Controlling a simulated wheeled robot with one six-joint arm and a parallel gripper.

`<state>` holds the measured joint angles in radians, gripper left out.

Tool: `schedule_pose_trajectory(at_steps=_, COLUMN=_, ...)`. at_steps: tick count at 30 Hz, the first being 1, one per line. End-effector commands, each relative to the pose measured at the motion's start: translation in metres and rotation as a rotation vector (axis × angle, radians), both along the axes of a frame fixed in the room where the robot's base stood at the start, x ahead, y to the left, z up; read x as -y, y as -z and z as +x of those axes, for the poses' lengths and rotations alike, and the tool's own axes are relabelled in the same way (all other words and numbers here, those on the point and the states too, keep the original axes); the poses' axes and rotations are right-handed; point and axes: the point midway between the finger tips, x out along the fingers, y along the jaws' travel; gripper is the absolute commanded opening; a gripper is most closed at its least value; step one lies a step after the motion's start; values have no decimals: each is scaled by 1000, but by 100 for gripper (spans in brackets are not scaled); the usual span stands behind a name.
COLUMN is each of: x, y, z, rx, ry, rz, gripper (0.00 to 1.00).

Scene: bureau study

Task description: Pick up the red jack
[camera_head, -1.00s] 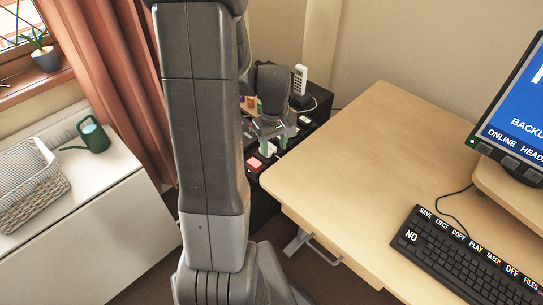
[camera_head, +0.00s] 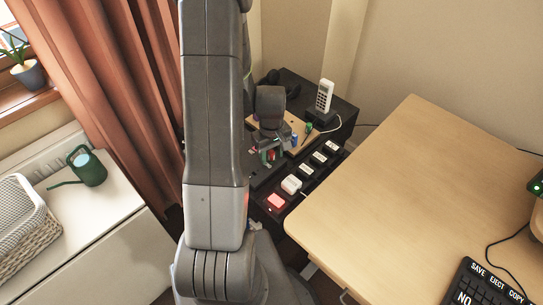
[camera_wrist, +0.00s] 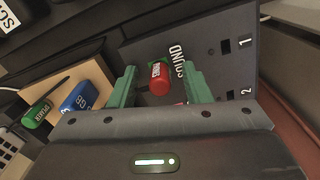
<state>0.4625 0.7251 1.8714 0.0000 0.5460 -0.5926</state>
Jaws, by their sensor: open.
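The red jack (camera_wrist: 159,86) is a short red cylinder with white lettering, in the middle of the wrist view. It is over the dark panel marked SOUND (camera_wrist: 215,45); I cannot tell whether it is plugged in or lying there. My gripper (camera_wrist: 160,71) is open, with one green finger on each side of the jack and a gap on both sides. In the head view my gripper (camera_head: 270,155) points down over the dark cabinet top, and the jack is too small there to tell clearly.
A wooden board (camera_wrist: 90,80) holds a blue jack (camera_wrist: 80,97) and a green jack (camera_wrist: 37,114). A row of labelled switches with a lit red button (camera_head: 277,201) lies in front. A cordless phone (camera_head: 324,97) stands behind. The desk (camera_head: 400,180) is at the right.

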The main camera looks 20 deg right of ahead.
Motion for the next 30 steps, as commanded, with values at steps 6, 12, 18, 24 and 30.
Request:
schedule_pose_trajectory(at_steps=6, x=0, y=0, z=0, rx=1, ry=0, rz=0, gripper=28)
schedule_pose_trajectory(at_steps=12, x=0, y=-1, z=0, rx=1, ry=0, rz=0, gripper=0)
schedule_pose_trajectory(at_steps=18, x=0, y=-1, z=0, rx=1, ry=0, rz=-1, gripper=0)
schedule_pose_trajectory(at_steps=24, x=1, y=-18, z=1, rx=4, ry=0, rz=-2, gripper=0)
schedule_pose_trajectory(at_steps=30, x=1, y=-54, z=1, rx=6, ry=0, rz=-3, gripper=0)
